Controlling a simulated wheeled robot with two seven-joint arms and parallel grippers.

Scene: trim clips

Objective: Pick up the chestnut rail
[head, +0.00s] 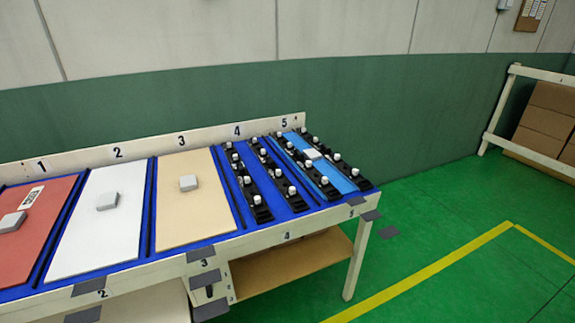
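I cannot make out a chestnut-coloured rail in the head view. Dark rails with white knobs (244,180) lie in slanted rows on the blue surface at bays 4 and 5 of the long table. They look black, not chestnut. A lighter blue panel (338,182) with a small white block (312,154) lies among them at bay 5. Neither of my grippers shows in this view.
The cream-framed table (270,248) also carries a red panel (42,228), a white panel (98,233) and a beige panel (188,216), each with a grey block. Boxes (552,112) stand in a rack at right. Green floor (440,235) right of the table is clear.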

